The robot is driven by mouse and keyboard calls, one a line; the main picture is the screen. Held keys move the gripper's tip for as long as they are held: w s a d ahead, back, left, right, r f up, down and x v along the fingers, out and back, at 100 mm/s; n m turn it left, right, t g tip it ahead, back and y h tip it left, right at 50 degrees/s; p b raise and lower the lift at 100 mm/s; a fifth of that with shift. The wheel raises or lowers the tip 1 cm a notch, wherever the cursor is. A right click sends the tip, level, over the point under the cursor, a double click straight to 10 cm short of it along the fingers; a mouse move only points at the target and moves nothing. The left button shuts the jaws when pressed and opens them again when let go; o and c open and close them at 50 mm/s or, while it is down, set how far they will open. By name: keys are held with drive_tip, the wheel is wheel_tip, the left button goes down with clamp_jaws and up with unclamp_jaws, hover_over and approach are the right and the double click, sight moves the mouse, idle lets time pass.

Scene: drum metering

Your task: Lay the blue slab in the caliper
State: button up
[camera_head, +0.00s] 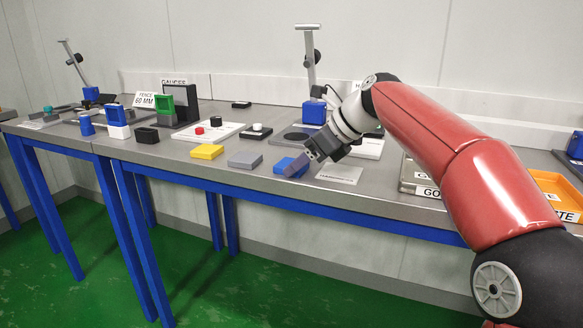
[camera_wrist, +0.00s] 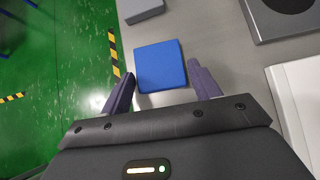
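The blue slab (camera_head: 284,167) lies flat near the front edge of the grey table, below my gripper (camera_head: 303,163). In the wrist view the slab (camera_wrist: 160,66) is a flat blue square just ahead of and between my two dark fingers. My gripper is open and empty, its fingers spread wider than the slab. In the head view my fingers hide part of the slab. I cannot tell for certain which fixture is the caliper; labelled fixtures stand at the back left.
A grey slab (camera_head: 245,159) and a yellow slab (camera_head: 207,152) lie left of the blue one. A post stand with a blue block (camera_head: 314,112) stands behind. A grey tray (camera_head: 415,175) and an orange tray (camera_head: 560,191) are at right. The table's front edge is close.

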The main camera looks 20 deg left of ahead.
drive_tip(key=c, duration=0.7)
drive_tip(key=shift+r, duration=0.15)
